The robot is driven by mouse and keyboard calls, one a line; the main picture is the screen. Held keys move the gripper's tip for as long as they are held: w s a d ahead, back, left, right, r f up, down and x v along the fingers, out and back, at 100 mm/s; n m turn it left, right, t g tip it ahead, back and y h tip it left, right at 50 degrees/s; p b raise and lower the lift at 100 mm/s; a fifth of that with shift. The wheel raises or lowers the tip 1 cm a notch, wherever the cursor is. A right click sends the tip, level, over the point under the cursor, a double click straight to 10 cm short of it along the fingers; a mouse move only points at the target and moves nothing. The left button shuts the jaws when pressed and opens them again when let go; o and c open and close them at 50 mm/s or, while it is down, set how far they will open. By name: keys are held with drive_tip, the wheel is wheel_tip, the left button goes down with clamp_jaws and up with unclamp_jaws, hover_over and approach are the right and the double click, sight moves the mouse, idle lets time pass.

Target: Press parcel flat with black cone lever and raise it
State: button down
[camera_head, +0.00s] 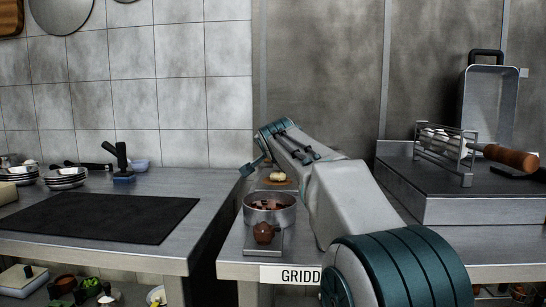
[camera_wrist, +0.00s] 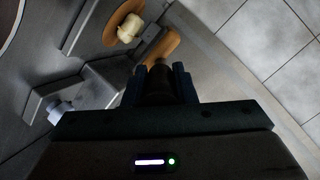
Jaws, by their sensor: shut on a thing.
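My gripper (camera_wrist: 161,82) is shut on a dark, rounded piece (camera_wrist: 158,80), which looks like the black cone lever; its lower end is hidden. The pale parcel (camera_wrist: 129,28) sits on a tan round board (camera_wrist: 112,22), ahead and a little left of the fingers in the wrist view. In the head view the parcel (camera_head: 277,176) and board (camera_head: 287,183) are at the far part of the narrow counter, and my gripper (camera_head: 250,167) is just left of them. The held piece cannot be made out there. I cannot tell whether it touches anything.
A metal pot (camera_head: 270,214) with brown pieces and a brown knob (camera_head: 264,233) on a plate stand nearer on the narrow counter. A black upright tool with a blue base (camera_head: 122,178) stands on the left counter behind a dark mat (camera_head: 100,217). A rack (camera_head: 446,150) stands right.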

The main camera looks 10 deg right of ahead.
drive_tip(key=c, duration=1.2)
unclamp_jaws()
drive_tip(key=p+v, duration=0.1)
drive_tip(key=v, duration=1.2)
drive_tip(key=shift+s+r, duration=0.15)
drive_tip(key=shift+s, duration=0.2)
